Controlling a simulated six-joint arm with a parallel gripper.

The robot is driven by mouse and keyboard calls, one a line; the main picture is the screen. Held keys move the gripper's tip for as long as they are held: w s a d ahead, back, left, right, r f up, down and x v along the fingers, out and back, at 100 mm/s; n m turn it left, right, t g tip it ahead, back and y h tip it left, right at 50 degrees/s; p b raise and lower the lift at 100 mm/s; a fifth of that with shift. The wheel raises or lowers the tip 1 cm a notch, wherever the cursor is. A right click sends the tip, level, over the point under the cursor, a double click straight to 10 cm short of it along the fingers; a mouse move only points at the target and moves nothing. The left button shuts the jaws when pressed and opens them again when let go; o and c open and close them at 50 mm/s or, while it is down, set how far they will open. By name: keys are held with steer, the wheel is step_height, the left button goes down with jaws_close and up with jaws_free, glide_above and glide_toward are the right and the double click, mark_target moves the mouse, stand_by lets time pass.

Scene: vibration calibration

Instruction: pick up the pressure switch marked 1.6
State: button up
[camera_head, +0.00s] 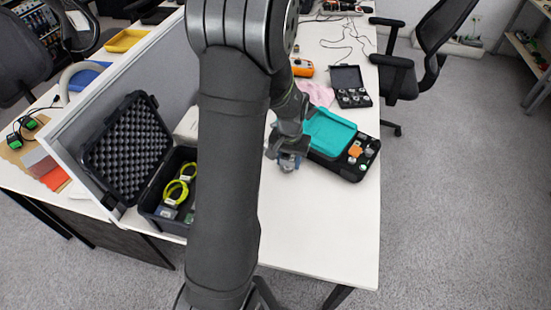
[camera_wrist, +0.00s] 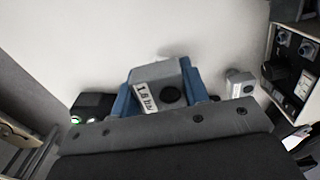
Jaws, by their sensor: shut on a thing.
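The pressure switch marked 1.6 bar (camera_wrist: 153,76) is a grey block with a white label and a dark round port. In the wrist view it sits between the blue fingers of my gripper (camera_wrist: 160,92), which is shut on it. In the head view my gripper (camera_head: 288,158) is over the white table, just left of the black case with the teal tray. A small grey part shows at the fingers there, partly hidden by the gripper. Whether the switch touches the table is hard to tell.
A black case (camera_head: 347,171) with a teal tray (camera_head: 329,131) and several parts is close on the right. An open foam-lined case (camera_head: 118,150) stands left by the grey partition. A grey part (camera_wrist: 240,84) lies right of the fingers. The table front (camera_head: 320,235) is clear.

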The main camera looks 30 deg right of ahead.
steer(key=shift+s+d+r, duration=0.25)
steer(key=shift+s+r, duration=0.15)
steer(key=shift+s, duration=0.1)
steer(key=shift+s+d+r, duration=0.2)
steer(key=shift+s+r, duration=0.2)
steer(key=shift+s, duration=0.05)
steer(key=shift+r, duration=1.9)
